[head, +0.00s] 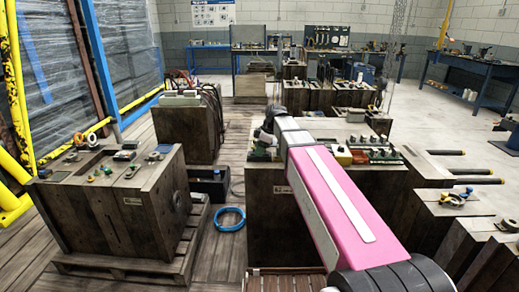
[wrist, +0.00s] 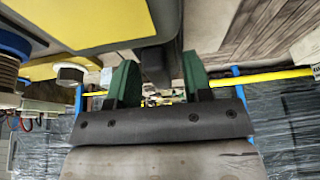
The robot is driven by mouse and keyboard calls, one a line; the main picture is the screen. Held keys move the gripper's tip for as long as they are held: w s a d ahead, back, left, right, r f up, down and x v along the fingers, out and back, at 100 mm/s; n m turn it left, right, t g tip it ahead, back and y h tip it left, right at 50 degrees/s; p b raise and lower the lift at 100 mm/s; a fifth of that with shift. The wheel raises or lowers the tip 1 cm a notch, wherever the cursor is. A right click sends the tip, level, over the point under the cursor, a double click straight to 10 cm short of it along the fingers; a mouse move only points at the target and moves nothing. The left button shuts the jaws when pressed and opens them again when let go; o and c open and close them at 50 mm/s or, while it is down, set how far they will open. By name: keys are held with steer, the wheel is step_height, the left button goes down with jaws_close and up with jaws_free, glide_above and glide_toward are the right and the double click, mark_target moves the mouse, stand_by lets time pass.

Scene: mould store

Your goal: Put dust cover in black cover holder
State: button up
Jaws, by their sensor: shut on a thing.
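In the wrist view my gripper (wrist: 157,64) has two green fingers on either side of a dark grey piece, which I take to be the dust cover (wrist: 154,72). My gripper is shut on it. The cover's full shape is hidden by the fingers and the dark palm bar. In the head view my pink arm reaches over the middle wooden block and largely hides my gripper and the cover. I cannot pick out the black cover holder with certainty among the small items on the block tops.
A left block (head: 110,208) stands on a pallet with tools on top. A blue hose coil (head: 229,218) lies on the floor between them. Yellow rails (head: 18,100) stand far left.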

steer(key=o, duration=1.4)
steer(key=shift+r, duration=3.75)
